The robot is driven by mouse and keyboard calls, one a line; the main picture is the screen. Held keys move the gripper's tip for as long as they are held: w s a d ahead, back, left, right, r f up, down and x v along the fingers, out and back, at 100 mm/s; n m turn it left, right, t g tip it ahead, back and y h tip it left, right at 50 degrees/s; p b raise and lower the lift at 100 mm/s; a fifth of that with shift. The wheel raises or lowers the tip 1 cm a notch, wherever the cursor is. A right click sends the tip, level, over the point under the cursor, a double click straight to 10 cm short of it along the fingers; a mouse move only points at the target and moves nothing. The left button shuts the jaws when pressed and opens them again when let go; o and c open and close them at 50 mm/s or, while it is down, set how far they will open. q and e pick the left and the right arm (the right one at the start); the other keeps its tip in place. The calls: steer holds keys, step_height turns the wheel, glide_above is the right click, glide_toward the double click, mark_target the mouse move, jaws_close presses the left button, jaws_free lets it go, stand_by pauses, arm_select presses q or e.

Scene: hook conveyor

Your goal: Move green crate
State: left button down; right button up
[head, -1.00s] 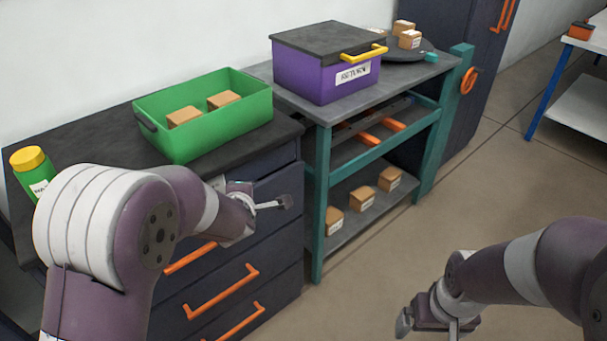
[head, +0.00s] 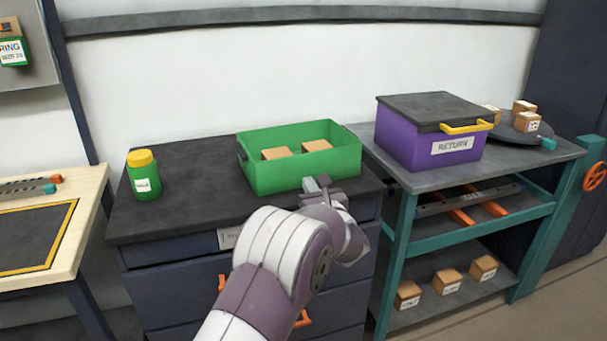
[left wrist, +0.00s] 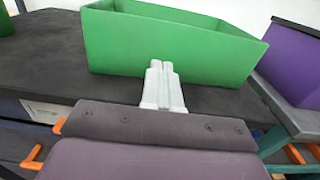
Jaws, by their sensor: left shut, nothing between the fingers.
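The green crate (head: 265,177) stands on the dark top of a drawer cabinet, with two brown boxes inside it and a dark handle on its left end. My left gripper (head: 317,184) is in front of the crate's near wall, toward its right part. It is shut and empty. In the left wrist view the closed fingers (left wrist: 160,68) point at the green crate (left wrist: 165,45); I cannot tell whether they touch its wall. My right gripper is not in view.
A purple box marked RETURN (head: 400,136) stands on a teal-framed bench to the right. A green bottle with a yellow lid (head: 144,178) stands left of the crate. The cabinet top (head: 190,190) is clear between bottle and crate. A wooden table (head: 75,225) is at far left.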

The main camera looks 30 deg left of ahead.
mark_target(299, 169)
arm_select(q)
steer(key=x, duration=0.5)
steer(key=shift+w+a, duration=0.3)
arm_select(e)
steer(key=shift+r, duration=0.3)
